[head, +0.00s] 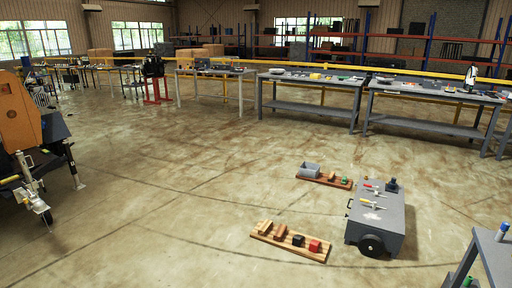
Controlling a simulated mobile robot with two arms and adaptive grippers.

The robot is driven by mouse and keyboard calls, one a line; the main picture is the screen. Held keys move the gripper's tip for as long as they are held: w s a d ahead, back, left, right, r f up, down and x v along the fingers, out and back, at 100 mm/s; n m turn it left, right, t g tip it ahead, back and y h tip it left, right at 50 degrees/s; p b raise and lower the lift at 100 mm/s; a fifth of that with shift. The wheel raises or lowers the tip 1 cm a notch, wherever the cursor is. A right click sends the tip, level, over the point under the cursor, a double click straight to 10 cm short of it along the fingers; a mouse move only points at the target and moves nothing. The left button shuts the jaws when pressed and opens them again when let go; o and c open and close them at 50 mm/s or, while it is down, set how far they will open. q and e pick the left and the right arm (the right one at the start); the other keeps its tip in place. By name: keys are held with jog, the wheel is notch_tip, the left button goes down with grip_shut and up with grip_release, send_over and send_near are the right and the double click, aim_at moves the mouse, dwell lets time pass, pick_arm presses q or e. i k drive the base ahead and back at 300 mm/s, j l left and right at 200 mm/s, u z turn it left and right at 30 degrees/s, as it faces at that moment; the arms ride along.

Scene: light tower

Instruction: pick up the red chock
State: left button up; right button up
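The red chock (314,245) sits near the right end of a wooden board (262,239) on the floor, in the lower middle of the head view. A black block (298,240) is just left of it on the same board. Brown wooden blocks (281,231) lie further left on that board. Neither of my grippers shows in the head view.
A grey wheeled cart (375,228) with tools on top stands right of the board. A second board (338,184) with a grey bin (309,169) lies behind. An orange trailer (20,110) stands at left. Workbenches (310,104) line the back. Open floor lies between.

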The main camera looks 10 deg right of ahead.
aim_at(314, 245)
jog(key=i+z, duration=0.4)
jog(key=i, duration=1.65)
